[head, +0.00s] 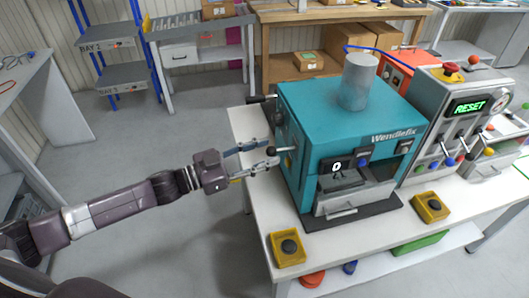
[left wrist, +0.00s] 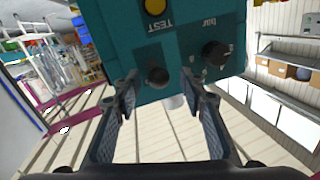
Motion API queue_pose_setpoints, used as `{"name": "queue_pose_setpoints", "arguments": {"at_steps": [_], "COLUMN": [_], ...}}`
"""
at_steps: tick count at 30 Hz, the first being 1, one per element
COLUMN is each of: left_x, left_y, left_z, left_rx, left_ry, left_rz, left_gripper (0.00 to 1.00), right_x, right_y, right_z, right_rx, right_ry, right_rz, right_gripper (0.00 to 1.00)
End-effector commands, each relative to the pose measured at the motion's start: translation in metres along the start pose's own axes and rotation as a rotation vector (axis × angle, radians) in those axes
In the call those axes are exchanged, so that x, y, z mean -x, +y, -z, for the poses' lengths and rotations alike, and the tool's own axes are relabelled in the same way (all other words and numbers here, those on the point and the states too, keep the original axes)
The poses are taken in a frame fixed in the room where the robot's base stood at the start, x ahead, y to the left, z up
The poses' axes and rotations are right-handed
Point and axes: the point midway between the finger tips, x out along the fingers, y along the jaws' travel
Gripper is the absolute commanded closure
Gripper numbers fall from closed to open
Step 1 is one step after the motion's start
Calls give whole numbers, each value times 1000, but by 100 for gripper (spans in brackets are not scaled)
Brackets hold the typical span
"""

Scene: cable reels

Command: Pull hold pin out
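The teal Wendlefix machine (head: 325,105) stands on a white table. A small black round knob (head: 271,151), which looks like the hold pin, sticks out of its left side. The knob also shows in the left wrist view (left wrist: 157,76), beside a dark square on the teal panel. My left gripper (head: 269,153) is open, with one finger on each side of the knob. In the left wrist view, the gripper (left wrist: 161,84) has a gap between each finger and the knob, wider on the right. My right gripper is not in view.
On the panel are a yellow TEST button (left wrist: 155,6) and a black dial (left wrist: 215,54) marked bar. Yellow boxes with black buttons, one at front left (head: 288,249) and one at front right (head: 431,207), sit on the table (head: 258,195). A grey RESET console (head: 440,125) stands right.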

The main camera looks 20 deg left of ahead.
Motion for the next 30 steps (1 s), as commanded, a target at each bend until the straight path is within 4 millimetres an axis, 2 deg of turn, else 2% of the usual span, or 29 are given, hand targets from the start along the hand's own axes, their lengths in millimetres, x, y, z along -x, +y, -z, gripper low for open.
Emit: {"name": "queue_pose_setpoints", "arguments": {"at_steps": [7, 11, 30], "left_x": [0, 9, 99], "left_y": [0, 1, 0], "left_z": [1, -1, -2], "left_rx": [1, 3, 3], "left_ry": [2, -1, -2], "left_rz": [-1, 0, -1], "left_gripper": [62, 62, 62], "right_x": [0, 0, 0], "right_y": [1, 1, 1], "right_z": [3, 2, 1], "right_rx": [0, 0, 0], "right_ry": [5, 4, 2], "right_rz": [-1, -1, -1], "right_gripper": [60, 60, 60]}}
